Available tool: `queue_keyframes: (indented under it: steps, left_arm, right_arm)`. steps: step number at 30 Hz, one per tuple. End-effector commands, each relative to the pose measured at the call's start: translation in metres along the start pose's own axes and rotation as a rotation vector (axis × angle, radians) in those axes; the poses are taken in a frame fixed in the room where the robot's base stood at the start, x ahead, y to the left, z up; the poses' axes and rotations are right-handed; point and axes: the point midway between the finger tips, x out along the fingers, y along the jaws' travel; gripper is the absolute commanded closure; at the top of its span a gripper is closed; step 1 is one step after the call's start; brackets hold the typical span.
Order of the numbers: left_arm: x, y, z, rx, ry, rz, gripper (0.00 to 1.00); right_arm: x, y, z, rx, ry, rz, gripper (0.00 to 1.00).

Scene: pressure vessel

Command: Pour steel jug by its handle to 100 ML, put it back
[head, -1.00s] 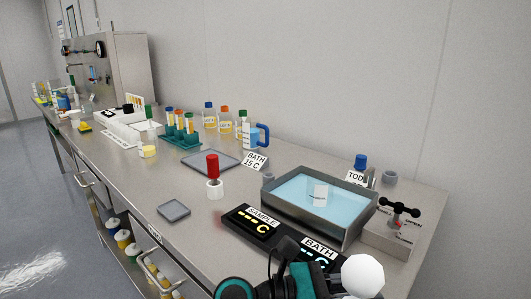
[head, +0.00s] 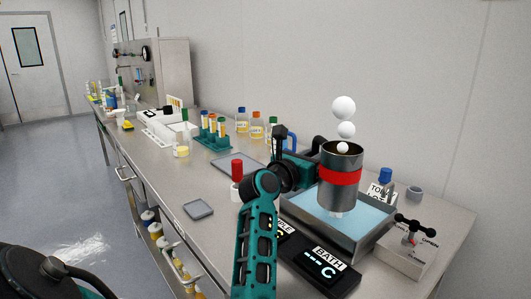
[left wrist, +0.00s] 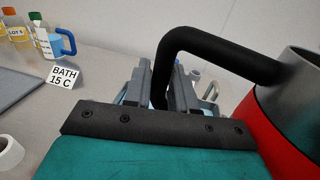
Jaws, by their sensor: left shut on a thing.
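A steel jug (head: 340,160) with a red band is held upright above the water bath (head: 385,238). My left gripper (head: 312,160) is shut on its black handle, on the jug's left side. In the left wrist view, the gripper fingers (left wrist: 164,88) close around the handle (left wrist: 205,38), and part of the red-banded jug (left wrist: 270,125) shows at the right. White round puffs (head: 344,107) rise from the jug's mouth. The jug hides most of the white vessel (head: 337,214) in the bath. I cannot read a level. My right gripper is not in view.
A valve box (head: 410,257) stands right of the bath, a display box (head: 325,270) in front. A blue-capped bottle (head: 385,180) is behind the bath.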

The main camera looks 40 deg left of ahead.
Motion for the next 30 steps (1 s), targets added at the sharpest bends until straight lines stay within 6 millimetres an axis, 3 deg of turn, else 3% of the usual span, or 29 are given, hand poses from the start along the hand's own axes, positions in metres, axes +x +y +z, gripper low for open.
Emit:
queue_keyframes:
  steps: [3,8,12,14,21,30]
  left_arm:
    - [0.008,0.044,0.016,-0.011,-0.007,0.144,1.0]
    - [0.011,0.103,0.019,-0.007,-0.006,0.338,1.0]
    - [0.012,0.153,0.006,-0.006,-0.002,0.524,1.0]
    - [0.012,0.167,-0.005,-0.003,0.0,0.589,1.0]
    - [0.021,0.179,-0.041,0.005,0.0,0.714,1.0]
    - [0.026,0.175,-0.051,0.003,-0.006,0.738,1.0]
  right_arm:
    - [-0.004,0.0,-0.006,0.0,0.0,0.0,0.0]
    - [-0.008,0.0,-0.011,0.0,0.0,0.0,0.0]
    - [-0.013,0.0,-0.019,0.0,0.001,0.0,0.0]
    - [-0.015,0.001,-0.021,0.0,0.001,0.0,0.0]
    - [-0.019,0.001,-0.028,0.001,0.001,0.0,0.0]
    - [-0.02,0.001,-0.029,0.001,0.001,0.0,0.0]
